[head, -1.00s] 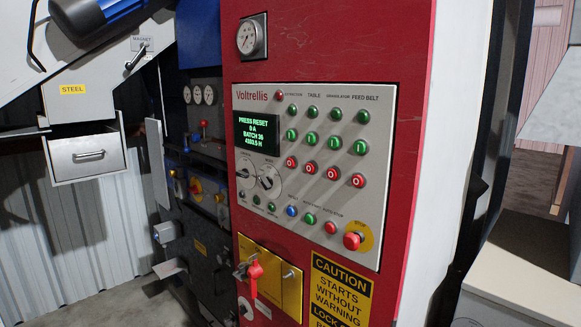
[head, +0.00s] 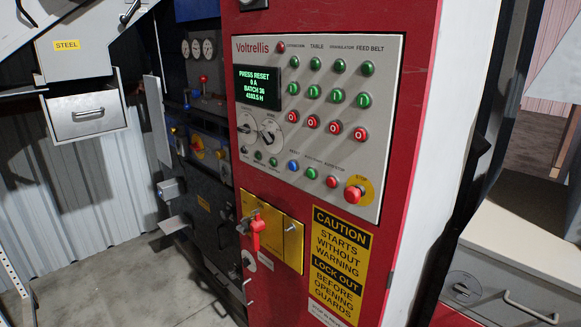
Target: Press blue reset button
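The blue reset button (head: 293,166) is on the lower part of the grey Voltrellis control panel (head: 385,75), on the front of a red cabinet (head: 424,60). It sits left of a green button (head: 311,173) and a red button (head: 331,181). The green-lit display (head: 259,88) reads "PRESS RESET", "0 A", "BATCH 36" and an hour count. Neither of my grippers shows in the head view. Nothing covers the blue button.
A red emergency stop (head: 354,193) on a yellow disc is right of the button. Below are a yellow plate (head: 290,248) with a red tag (head: 257,235) and a caution sign (head: 340,262). A pale drawer unit (head: 515,290) stands at right. Bare floor (head: 120,290) shows at lower left.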

